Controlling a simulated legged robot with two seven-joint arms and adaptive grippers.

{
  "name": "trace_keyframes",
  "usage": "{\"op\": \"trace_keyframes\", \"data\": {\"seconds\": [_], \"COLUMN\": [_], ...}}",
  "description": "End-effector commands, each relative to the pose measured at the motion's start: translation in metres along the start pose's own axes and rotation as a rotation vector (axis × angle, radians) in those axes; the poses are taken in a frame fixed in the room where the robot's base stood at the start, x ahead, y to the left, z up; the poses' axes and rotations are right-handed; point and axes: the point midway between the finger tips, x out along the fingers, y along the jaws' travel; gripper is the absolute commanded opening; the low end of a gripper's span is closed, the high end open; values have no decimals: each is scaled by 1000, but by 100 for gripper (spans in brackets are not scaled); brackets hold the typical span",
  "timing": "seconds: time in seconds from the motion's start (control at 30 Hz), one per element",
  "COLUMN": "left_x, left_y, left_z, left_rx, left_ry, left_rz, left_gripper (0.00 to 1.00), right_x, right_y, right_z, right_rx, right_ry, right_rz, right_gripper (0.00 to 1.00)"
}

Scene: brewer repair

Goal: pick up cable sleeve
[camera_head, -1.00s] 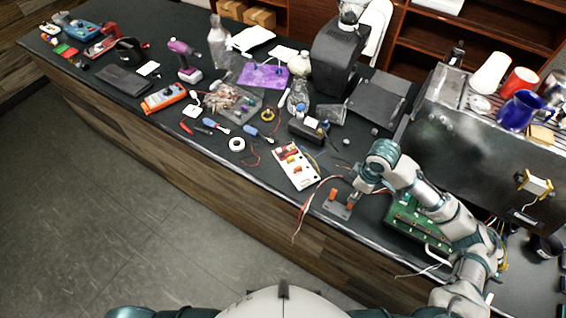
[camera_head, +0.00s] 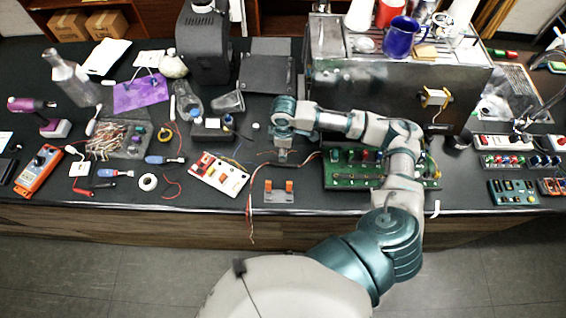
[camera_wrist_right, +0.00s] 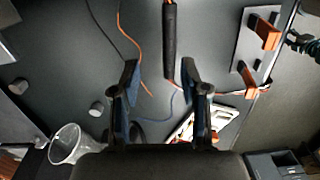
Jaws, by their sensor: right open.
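The cable sleeve (camera_wrist_right: 169,45) is a black tube lying on the dark counter in the right wrist view, with orange and red wires coming out of its ends. My right gripper (camera_wrist_right: 162,72) is open and empty. The sleeve lies between the lines of its two fingers, and its near end shows close to the right fingertip. I cannot tell whether they touch. In the head view my right gripper (camera_head: 283,158) points down at the counter beside the green circuit board. I cannot make out the sleeve there. My left gripper is not in view.
A dark plate with orange clips (camera_head: 279,192) sits near the counter's front edge. A white panel (camera_head: 219,174) lies left of my gripper, and a green circuit board (camera_head: 345,184) lies right. The coffee machine (camera_head: 365,90) stands behind. A clear cup (camera_wrist_right: 68,145) is at lower left.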

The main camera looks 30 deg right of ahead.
Motion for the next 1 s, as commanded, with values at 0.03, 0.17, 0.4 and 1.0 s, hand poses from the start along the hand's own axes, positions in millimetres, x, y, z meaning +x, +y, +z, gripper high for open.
{"op": "trace_keyframes", "data": {"seconds": [0.03,0.17,0.4,1.0], "left_x": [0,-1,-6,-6], "left_y": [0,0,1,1], "left_z": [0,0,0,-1], "left_rx": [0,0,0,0], "left_ry": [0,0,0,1], "left_rz": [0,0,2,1], "left_gripper": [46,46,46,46], "right_x": [4,11,47,61], "right_y": [-1,-3,-9,-8], "right_z": [1,0,-6,-5], "right_rx": [0,-1,0,-1], "right_ry": [-1,0,-3,0], "right_rz": [0,0,0,1], "right_gripper": [45,45,45,0]}}
